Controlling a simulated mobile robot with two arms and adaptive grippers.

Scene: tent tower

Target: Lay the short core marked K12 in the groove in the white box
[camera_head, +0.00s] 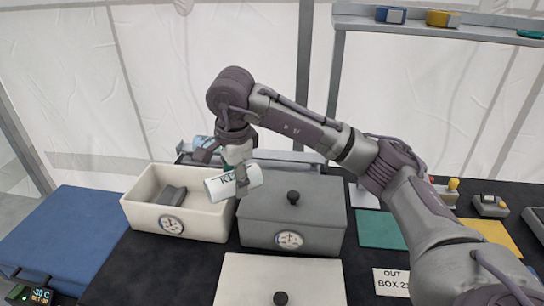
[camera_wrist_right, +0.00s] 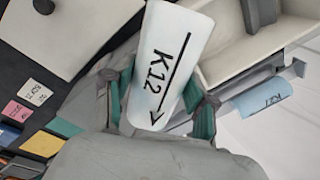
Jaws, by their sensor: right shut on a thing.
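My right gripper (camera_head: 242,176) is shut on a short white core (camera_head: 222,187) marked K12. In the right wrist view the core (camera_wrist_right: 165,60) lies between the gripper's two teal-padded fingers (camera_wrist_right: 160,105), with a black arrow beside its mark. The open white box (camera_head: 205,222) stands at left with a dial on its front. A dark grey grooved block (camera_head: 171,195) is inside it, and no core shows in the groove. The held core is tilted, over the right end of the box beside the grey box. My left gripper is not in view.
A lidded grey box (camera_head: 270,208) stands right beside the white box, its black knob sticking up. A white lid (camera_head: 250,275) with a knob is in front. A pale blue core (camera_head: 201,142) lies behind; it also shows in the right wrist view (camera_wrist_right: 263,98). A blue case (camera_head: 65,235) is at left.

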